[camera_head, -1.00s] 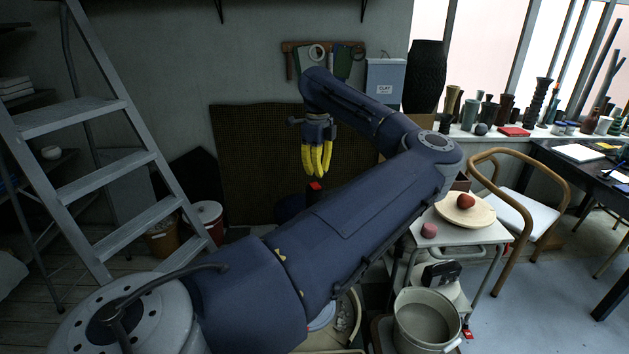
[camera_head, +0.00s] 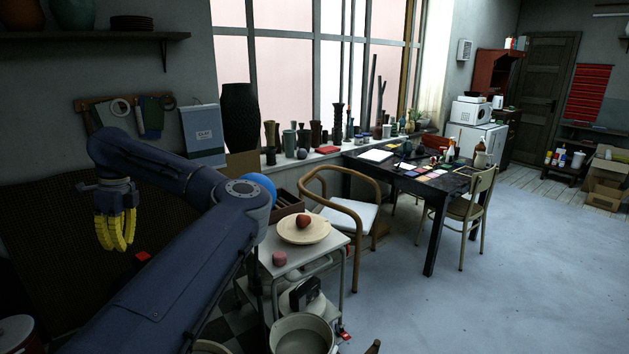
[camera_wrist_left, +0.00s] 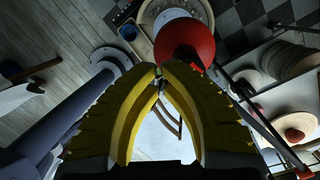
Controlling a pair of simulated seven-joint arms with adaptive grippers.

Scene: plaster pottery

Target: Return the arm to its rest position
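My left gripper (camera_head: 116,230) has yellow ribbed fingers and hangs pointing down at the left of the head view, in front of a dark board. In the left wrist view its fingertips (camera_wrist_left: 158,76) come together, with no object held between them. The dark blue left arm (camera_head: 195,265) reaches up from the bottom edge and bends at the elbow. A red rounded thing (camera_wrist_left: 184,44) lies beyond the fingertips in the wrist view, apart from them. My right gripper is not in view.
A white trolley (camera_head: 270,265) with a plate (camera_head: 304,231) and red fruit stands right of the arm, a pale bucket (camera_head: 302,335) below it. A wooden armchair (camera_head: 345,212) and dark table (camera_head: 432,184) stand farther right. Open floor (camera_head: 510,270) lies at the right.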

